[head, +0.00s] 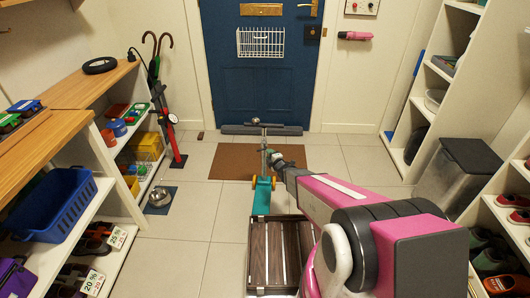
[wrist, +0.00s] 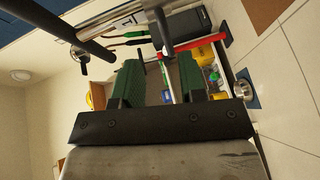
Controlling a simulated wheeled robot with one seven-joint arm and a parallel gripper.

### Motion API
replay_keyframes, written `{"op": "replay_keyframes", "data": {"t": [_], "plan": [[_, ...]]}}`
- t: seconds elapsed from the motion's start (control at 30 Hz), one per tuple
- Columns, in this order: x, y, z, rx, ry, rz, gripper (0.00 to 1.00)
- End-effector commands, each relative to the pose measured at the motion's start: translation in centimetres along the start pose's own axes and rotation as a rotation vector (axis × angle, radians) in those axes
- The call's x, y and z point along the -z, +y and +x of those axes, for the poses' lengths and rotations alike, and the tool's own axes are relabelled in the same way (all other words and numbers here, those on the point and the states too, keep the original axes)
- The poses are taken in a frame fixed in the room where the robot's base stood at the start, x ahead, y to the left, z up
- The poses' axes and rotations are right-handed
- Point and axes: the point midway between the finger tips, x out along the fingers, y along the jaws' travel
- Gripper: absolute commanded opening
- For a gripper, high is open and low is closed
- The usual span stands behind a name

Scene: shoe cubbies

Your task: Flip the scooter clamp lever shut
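The scooter stands upright past the far end of the slatted bench, with a teal deck (head: 261,199), a thin grey stem (head: 263,150) and a dark handlebar (head: 252,125). My gripper (head: 272,158) is close beside the stem, below the handlebar. In the wrist view my gripper (wrist: 157,85) has its two green-padded fingers wide apart. A dark bar (wrist: 60,30) crosses the upper left, and a dark short piece (wrist: 160,30) shows just beyond the fingertips. I cannot tell whether that piece is the clamp lever. Nothing is clearly held between the fingers.
The slatted wooden bench (head: 256,252) stands in front of me. A brown doormat (head: 232,162) lies before the blue door (head: 262,80). Shelves line both sides. A red floor pump (head: 173,135) stands at left, a metal bowl (head: 160,196) near it, and a dark bin (head: 455,172) at right.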

Motion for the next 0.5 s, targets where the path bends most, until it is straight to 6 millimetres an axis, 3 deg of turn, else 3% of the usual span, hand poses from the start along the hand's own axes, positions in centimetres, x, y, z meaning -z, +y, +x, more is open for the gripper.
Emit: {"op": "replay_keyframes", "data": {"t": [0.2,0.5], "plan": [[2.3,-1.8,0.8,-0.091,0.117,-0.11,0.38],[2.7,-1.6,2.6,-0.1,0.126,-0.118,0.38]]}}
